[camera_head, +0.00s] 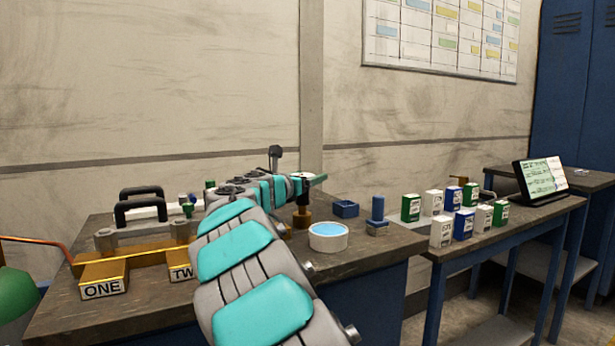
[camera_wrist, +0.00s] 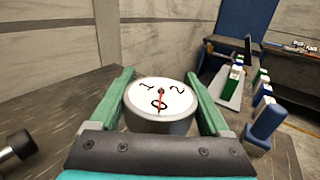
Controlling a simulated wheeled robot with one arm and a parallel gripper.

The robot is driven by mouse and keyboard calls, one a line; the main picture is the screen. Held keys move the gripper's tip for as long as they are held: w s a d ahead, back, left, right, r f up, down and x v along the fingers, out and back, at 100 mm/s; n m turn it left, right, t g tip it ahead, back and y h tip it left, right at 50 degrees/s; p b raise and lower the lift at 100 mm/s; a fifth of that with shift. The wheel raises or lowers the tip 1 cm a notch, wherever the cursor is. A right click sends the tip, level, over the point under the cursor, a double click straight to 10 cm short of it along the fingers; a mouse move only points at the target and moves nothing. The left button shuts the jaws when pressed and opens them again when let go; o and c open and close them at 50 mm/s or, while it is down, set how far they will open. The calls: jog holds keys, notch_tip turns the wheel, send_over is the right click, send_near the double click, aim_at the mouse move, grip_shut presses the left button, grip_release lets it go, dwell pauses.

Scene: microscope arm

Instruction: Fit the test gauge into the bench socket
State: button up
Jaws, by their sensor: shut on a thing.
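The test gauge (camera_wrist: 160,100) has a round white dial with a red needle and black numerals, and shows in the wrist view. My gripper (camera_wrist: 160,96) is shut on it, one green finger on each side of its body. In the head view my gripper (camera_head: 312,180) is over the bench, above a brass fitting (camera_head: 302,221) with a dark upright part on top. This fitting may be the bench socket. The gauge's underside is hidden in the wrist view, so I cannot tell whether it touches or sits in the fitting.
A white round tub with blue contents (camera_head: 328,237) stands close by on the bench (camera_head: 365,250). A blue open box (camera_head: 345,208) and a blue post (camera_head: 378,208) stand to its right. Brass blocks labelled ONE (camera_head: 103,285) and TWO (camera_head: 180,272) are at left. Several small cartons fill the right table.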

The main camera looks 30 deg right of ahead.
aim_at(302, 201)
jog(key=shift+f+b, duration=0.5)
jog(key=shift+f, duration=0.7)
jog(key=o, duration=1.3)
jog(key=shift+v, duration=3.9)
